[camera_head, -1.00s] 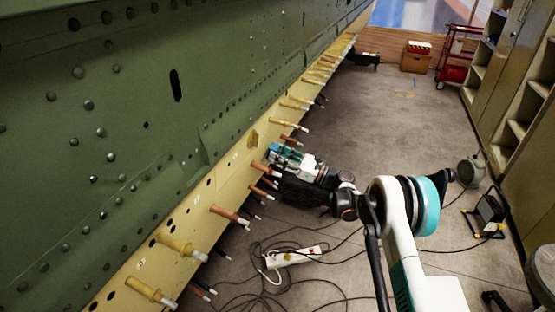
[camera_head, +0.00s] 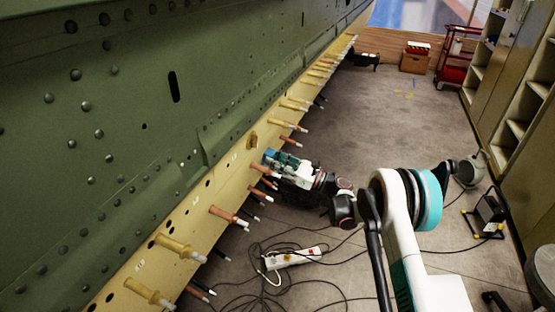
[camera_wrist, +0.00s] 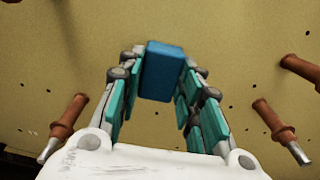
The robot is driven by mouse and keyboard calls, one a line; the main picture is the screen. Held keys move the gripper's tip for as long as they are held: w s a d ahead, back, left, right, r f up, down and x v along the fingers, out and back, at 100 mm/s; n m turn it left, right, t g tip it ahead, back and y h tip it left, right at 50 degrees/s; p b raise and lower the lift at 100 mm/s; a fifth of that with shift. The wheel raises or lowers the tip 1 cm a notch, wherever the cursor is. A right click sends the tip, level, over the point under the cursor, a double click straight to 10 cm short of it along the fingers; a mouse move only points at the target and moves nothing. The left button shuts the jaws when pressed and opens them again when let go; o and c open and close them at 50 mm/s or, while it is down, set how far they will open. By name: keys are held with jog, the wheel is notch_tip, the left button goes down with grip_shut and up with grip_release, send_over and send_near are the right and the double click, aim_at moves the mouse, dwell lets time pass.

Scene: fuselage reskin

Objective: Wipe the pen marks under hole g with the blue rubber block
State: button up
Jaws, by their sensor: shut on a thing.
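The blue rubber block (camera_wrist: 162,71) is held between the two fingers of my gripper (camera_wrist: 160,85) in the wrist view. Its far end faces the yellow skin strip (camera_wrist: 230,45); I cannot tell whether it touches. In the head view my gripper (camera_head: 272,158) is at the yellow strip (camera_head: 185,228), close to several copper-coloured pins, and the block is small there. Faint pale scratch-like marks (camera_wrist: 27,130) show at the lower left of the wrist view. I cannot make out pen marks or the letter of hole g.
Copper-coloured pins stick out on both sides of my gripper, at the left (camera_wrist: 66,122) and right (camera_wrist: 277,125) in the wrist view. Cables and a white power strip (camera_head: 292,258) lie on the floor. A red trolley (camera_head: 455,55) stands far back.

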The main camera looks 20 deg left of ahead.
jog(key=shift+s+a, duration=0.15)
jog(key=shift+s, duration=1)
jog(key=shift+s+a, duration=0.15)
jog(key=shift+s, duration=0.95)
jog(key=shift+d, duration=0.1)
jog(key=shift+v, duration=3)
jog(key=shift+w+d, duration=0.1)
jog(key=v, duration=0.2)
jog(key=shift+d+f, duration=0.1)
jog(key=shift+d, duration=0.3)
